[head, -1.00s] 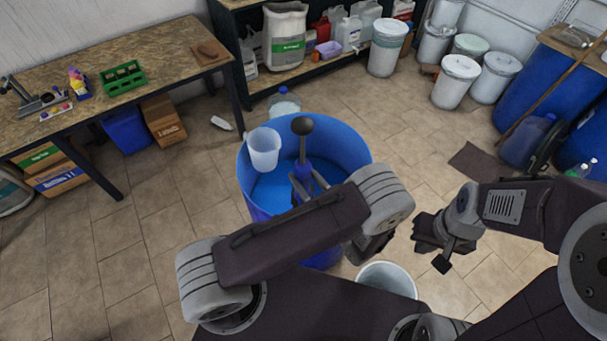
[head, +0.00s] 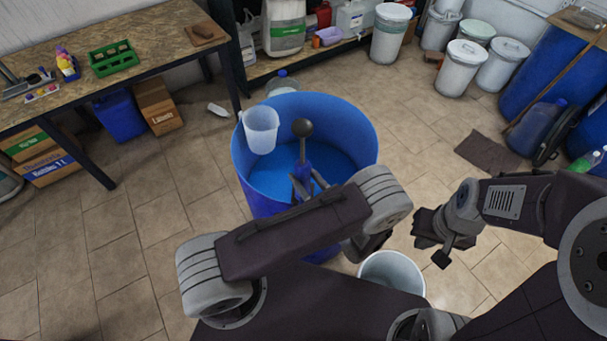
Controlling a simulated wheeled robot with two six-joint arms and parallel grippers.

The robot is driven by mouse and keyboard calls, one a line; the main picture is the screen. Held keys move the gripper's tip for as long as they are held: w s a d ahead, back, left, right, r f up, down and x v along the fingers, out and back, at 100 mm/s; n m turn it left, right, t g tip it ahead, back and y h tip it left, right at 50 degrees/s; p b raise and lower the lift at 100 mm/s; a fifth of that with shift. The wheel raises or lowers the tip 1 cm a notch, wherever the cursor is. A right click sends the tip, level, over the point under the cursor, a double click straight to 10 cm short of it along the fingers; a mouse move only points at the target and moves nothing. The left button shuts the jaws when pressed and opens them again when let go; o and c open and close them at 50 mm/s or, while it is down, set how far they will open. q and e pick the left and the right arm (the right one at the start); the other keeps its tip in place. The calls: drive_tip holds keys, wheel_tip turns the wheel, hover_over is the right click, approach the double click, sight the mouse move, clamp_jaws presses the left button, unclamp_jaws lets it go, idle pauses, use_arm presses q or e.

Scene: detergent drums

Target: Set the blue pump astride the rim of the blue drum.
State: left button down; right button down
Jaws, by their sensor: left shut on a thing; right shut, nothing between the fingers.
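The blue pump (head: 304,171), with a round black knob on a dark stem, is upright in front of the blue drum's opening. My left gripper (head: 304,187) is shut on it; my arm hides the pump's lower part. The blue drum (head: 254,185) stands open on the floor, its near side largely covered by my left arm. In this view the pump lies inside the rim's outline; its height over the rim cannot be told. My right gripper (head: 436,232) is shut and empty, to the right of the drum.
A translucent white jug (head: 262,131) hangs at the drum's left rim. A white bucket (head: 393,273) stands on the floor at the drum's near right. A workbench (head: 150,47) is at the left, with white tubs (head: 467,68) behind right. Open tiled floor lies right of the drum.

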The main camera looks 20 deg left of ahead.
sight(307, 189)
use_arm(q)
drive_tip(key=shift+f+b, duration=1.3)
drive_tip(key=shift+f, duration=0.65)
drive_tip(key=c, duration=0.7)
unclamp_jaws()
drive_tip(key=shift+c, duration=0.2)
drive_tip(key=shift+s, duration=0.1)
drive_tip(key=shift+f, duration=0.1)
drive_tip(key=b+v, duration=0.2)
drive_tip(key=v, duration=0.7)
